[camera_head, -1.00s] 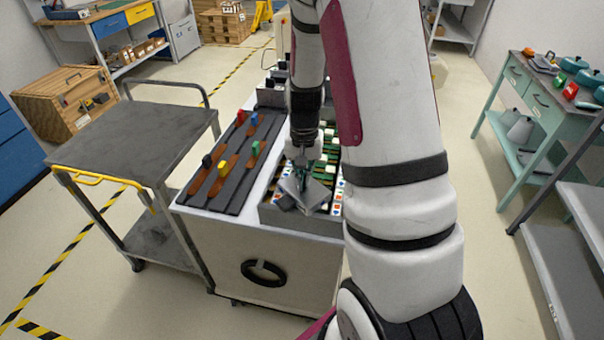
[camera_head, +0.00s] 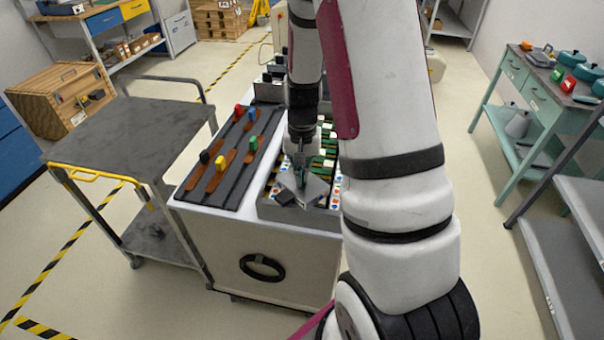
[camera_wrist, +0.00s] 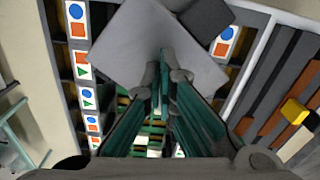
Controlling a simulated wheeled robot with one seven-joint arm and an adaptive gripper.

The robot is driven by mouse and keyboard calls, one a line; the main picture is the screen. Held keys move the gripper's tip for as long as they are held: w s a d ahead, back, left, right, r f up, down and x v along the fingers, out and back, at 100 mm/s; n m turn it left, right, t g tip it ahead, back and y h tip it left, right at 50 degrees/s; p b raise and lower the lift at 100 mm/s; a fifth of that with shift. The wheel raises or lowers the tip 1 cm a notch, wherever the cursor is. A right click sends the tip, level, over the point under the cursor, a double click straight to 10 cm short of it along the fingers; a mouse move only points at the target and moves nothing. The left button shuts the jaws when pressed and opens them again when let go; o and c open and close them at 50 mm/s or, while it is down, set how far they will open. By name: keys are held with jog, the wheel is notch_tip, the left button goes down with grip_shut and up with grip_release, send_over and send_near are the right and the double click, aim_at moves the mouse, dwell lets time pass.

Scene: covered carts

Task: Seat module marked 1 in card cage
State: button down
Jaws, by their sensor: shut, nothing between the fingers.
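The card cage (camera_head: 298,218) is a grey frame at the near right of the white cart, with green boards and picture labels along its sides. A grey plate-like module (camera_head: 316,190) lies askew across the top of its near part. It shows large in the wrist view (camera_wrist: 135,50), with a dark block (camera_wrist: 207,20) at its corner. I cannot read a number on it. My gripper (camera_head: 300,178) is shut with nothing between its fingers. In the wrist view its fingertips (camera_wrist: 167,70) meet over the module's edge; I cannot tell whether they touch it.
A dark tray (camera_head: 198,190) with brown strips and coloured knobs lies left of the cage. A yellow knob (camera_wrist: 294,111) shows in the wrist view. A grey trolley (camera_head: 110,140) stands left, a teal table (camera_head: 540,90) right.

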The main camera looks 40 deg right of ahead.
jog(key=shift+r+p, duration=0.9)
jog(key=shift+r, duration=0.5)
notch_tip(320, 180, up, 12)
